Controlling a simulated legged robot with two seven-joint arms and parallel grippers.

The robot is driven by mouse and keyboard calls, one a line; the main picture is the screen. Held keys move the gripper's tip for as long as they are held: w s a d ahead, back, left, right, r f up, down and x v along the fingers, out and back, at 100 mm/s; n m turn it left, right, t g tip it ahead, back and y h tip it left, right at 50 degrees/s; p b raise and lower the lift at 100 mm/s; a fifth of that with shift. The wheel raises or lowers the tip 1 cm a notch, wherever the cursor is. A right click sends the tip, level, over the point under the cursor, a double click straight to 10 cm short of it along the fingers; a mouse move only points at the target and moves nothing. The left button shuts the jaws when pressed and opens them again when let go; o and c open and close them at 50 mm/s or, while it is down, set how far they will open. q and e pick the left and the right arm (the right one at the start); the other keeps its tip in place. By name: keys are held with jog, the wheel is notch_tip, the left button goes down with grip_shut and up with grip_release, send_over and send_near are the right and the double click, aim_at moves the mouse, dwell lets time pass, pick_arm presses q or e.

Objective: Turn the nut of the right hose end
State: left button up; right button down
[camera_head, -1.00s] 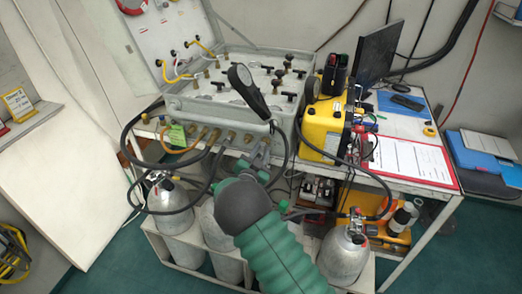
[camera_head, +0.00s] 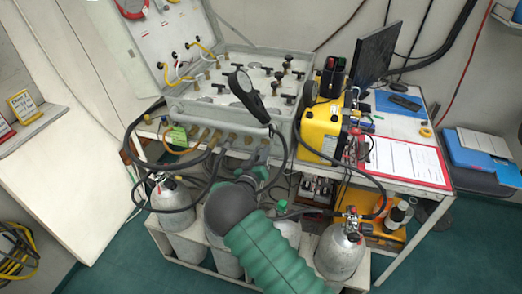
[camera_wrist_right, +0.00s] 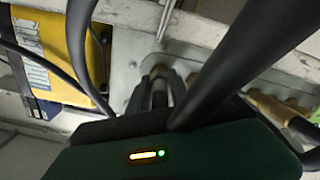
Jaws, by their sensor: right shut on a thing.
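The grey air panel case (camera_head: 225,110) stands on the cart, with a row of brass hose ends (camera_head: 205,134) along its front. My right gripper (camera_head: 262,158) is at the right end of that row, reached by my green arm from below. In the right wrist view its two dark fingers (camera_wrist_right: 160,88) are closed together at the metal front of the panel, between black hoses. They are shut on the nut of the right hose end, which is mostly hidden by the fingers and hoses. My left gripper is in neither view.
A yellow box (camera_head: 322,130) stands just right of the panel. Grey cylinders (camera_head: 340,250) stand below. A clipboard with a red edge (camera_head: 405,160) lies at right.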

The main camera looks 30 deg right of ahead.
jog(key=n, duration=0.2)
jog(key=n+p, duration=0.1)
jog(key=n, duration=0.3)
jog(key=shift+w+a+r+p, duration=0.15)
jog(key=shift+r+p, duration=0.1)
jog(key=shift+p, duration=0.15)
jog(key=n+p, duration=0.1)
jog(key=n, duration=0.5)
jog(key=shift+f, duration=0.1)
jog(key=shift+n, duration=0.3)
jog(key=c, duration=1.6)
grip_release()
jog(key=o, duration=0.4)
jog(key=shift+w+f, duration=0.1)
jog(key=shift+f, duration=0.1)
jog(key=shift+o, duration=0.2)
